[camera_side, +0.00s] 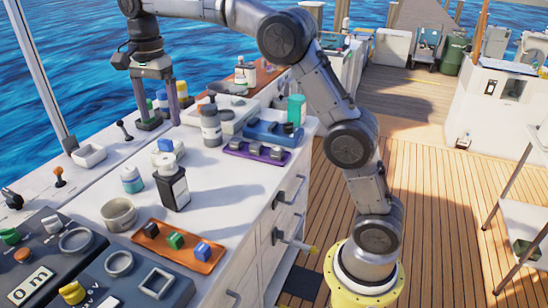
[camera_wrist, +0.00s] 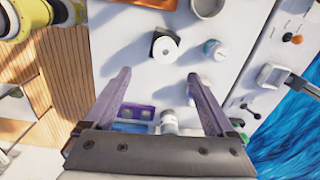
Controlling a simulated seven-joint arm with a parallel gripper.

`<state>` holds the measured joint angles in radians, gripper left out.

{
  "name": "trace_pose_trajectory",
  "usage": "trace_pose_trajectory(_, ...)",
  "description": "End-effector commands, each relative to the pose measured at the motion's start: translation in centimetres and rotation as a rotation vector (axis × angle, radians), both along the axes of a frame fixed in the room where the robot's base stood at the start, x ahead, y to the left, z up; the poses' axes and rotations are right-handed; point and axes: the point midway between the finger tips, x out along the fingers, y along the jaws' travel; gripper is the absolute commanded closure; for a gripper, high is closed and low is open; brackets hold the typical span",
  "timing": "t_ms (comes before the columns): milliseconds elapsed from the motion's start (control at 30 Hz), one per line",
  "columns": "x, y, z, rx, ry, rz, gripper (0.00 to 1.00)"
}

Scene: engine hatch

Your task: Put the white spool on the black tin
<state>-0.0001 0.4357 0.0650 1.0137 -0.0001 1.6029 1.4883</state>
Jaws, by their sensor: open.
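The black tin (camera_side: 175,193) stands upright on the white counter, near the middle of the side view. The white spool (camera_side: 167,163) rests on top of it, and nothing holds it. In the wrist view the spool (camera_wrist: 165,48) is a white disc with a dark centre hole, with the black edges of the tin (camera_wrist: 156,38) showing around it. My gripper (camera_side: 160,122) is open and empty over the far part of the counter, apart from the spool and the tin. In the wrist view both fingers of my gripper (camera_wrist: 157,76) are spread, with bare counter between their tips.
A teal jar with a white lid (camera_side: 132,179) stands just left of the tin. A grey bowl (camera_side: 119,213) and an orange tray of blocks (camera_side: 178,248) are nearer. A grey pump bottle (camera_side: 210,128) and a purple tray (camera_side: 256,152) are farther back.

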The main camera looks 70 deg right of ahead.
Motion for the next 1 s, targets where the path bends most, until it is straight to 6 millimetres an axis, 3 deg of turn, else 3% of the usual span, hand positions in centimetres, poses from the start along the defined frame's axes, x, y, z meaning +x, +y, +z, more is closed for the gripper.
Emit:
trace_pose_trajectory(200, -7.4, 0.0, 3.1, -0.027, -0.113, 0.336, 0.10)
trace_pose_trajectory(367, -14.0, 0.0, 3.3, -0.080, -0.200, 0.621, 0.10)
trace_pose_trajectory(567, -22.3, 0.0, 0.9, -0.180, -0.293, 0.972, 0.10)
trace_pose_trajectory(700, -27.2, 0.0, -2.1, -0.267, -0.343, 1.194, 0.10)
trace_pose_trajectory(833, -30.3, 0.0, -4.8, -0.334, -0.367, 1.344, 0.10)
trace_pose_trajectory(1000, -32.0, 0.0, -6.6, -0.381, -0.379, 1.440, 0.10)
